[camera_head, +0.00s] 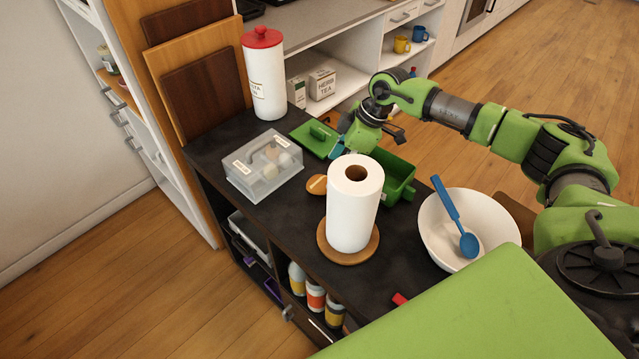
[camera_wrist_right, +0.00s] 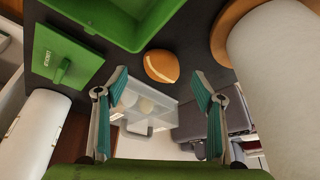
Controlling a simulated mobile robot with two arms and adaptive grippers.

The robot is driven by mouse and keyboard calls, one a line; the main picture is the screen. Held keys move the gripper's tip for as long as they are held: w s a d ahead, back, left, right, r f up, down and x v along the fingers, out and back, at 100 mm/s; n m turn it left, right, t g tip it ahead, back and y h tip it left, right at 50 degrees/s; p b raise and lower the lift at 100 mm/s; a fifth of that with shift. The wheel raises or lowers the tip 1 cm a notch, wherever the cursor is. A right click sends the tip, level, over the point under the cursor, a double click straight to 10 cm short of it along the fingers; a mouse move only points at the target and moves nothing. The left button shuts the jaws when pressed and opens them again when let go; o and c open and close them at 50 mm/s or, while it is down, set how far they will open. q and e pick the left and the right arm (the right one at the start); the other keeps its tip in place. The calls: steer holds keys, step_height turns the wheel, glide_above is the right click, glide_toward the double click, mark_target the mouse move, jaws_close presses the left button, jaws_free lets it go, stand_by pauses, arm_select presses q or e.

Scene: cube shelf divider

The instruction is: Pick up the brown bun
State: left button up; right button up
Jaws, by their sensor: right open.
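The brown bun (camera_head: 317,184) lies on the dark counter top, just left of the paper towel roll and partly hidden by it in the head view. In the right wrist view the bun (camera_wrist_right: 162,67) is fully seen, rounded with a pale band, a little beyond and between the fingertips. My right gripper (camera_head: 338,148) is above the counter, behind the bun and near the green box. In the wrist view its teal fingers (camera_wrist_right: 158,80) are spread wide with nothing between them. My left gripper is not in view.
The paper towel roll (camera_head: 352,210) stands close to the bun. A clear lidded box (camera_head: 263,165) sits to the left. A green box (camera_head: 396,176) and a green lid (camera_head: 313,138) lie behind. A white bowl (camera_head: 440,225) with a blue spoon (camera_head: 455,215) stands at right.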

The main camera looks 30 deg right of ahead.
mark_target(323, 180)
steer(key=x, duration=0.3)
steer(key=a+p+x, duration=0.1)
steer(key=x, duration=0.2)
steer(key=shift+w+f, duration=0.1)
steer(key=shift+w, duration=0.05)
steer(key=c, duration=1.2)
